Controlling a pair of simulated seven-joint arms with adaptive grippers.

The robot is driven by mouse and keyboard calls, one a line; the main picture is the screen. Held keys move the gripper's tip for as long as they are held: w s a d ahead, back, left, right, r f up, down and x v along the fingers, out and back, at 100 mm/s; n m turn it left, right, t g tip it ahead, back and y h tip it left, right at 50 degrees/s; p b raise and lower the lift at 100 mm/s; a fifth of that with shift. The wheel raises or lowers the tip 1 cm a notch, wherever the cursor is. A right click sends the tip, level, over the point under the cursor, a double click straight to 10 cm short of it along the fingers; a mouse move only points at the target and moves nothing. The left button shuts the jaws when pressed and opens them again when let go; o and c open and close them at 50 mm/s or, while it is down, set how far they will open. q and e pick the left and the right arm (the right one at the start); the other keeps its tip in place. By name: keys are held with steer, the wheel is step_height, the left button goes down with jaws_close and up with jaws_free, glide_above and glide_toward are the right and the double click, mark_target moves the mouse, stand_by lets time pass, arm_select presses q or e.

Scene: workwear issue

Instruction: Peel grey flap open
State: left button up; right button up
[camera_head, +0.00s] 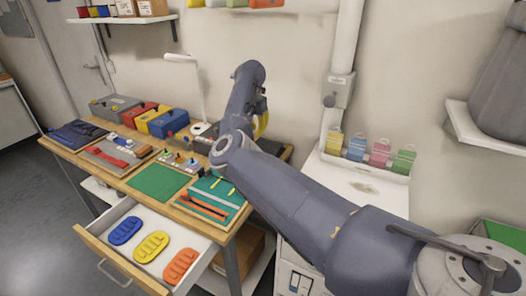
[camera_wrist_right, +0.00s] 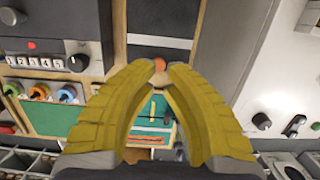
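In the head view a grey panel (camera_head: 101,156) with red strips (camera_head: 114,158) lies flat on the left half of the workbench; I cannot make out a separate flap edge on it. My right gripper (camera_head: 262,124) is over the back right of the bench, well to the right of the grey panel, mostly hidden by its own arm. In the right wrist view the yellow fingertips (camera_wrist_right: 164,68) stand slightly apart. A small orange-red round thing (camera_wrist_right: 158,64) shows between them; I see no clear hold on it. My left gripper is out of view.
A teal board (camera_head: 229,192) with orange strips and a green mat (camera_head: 158,182) lie on the workbench front. Toolboxes (camera_head: 168,123) and a lamp (camera_head: 198,85) stand behind. An open drawer (camera_head: 150,268) with coloured pads juts out in front.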

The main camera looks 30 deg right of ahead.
steer(key=shift+r, duration=0.1)
stand_by(0.3)
steer(key=shift+w+d+r, duration=0.1)
steer(key=shift+d+r, duration=0.1)
steer(key=shift+r, duration=0.5)
steer(key=shift+w+d+r, duration=0.1)
steer(key=shift+d+r, duration=0.05)
steer(key=shift+r, duration=0.5)
steer(key=shift+w+d+r, duration=0.1)
steer(key=shift+d+r, duration=0.05)
steer(key=shift+r, duration=0.6)
steer(key=shift+w+d+r, duration=0.1)
steer(key=shift+d+r, duration=0.05)
steer(key=shift+r, duration=0.6)
steer(key=shift+r, duration=0.1)
steer(key=shift+w+d+r, duration=0.1)
steer(key=shift+d+r, duration=0.05)
steer(key=shift+r, duration=0.55)
steer(key=shift+w+d+r, duration=0.1)
steer(key=shift+d+r, duration=0.05)
steer(key=shift+r, duration=0.5)
steer(key=shift+r, duration=0.1)
steer(key=shift+w+d+r, duration=0.1)
steer(key=shift+d+r, duration=0.05)
steer(key=shift+r, duration=0.55)
steer(key=shift+d+r, duration=0.15)
steer(key=shift+r, duration=0.55)
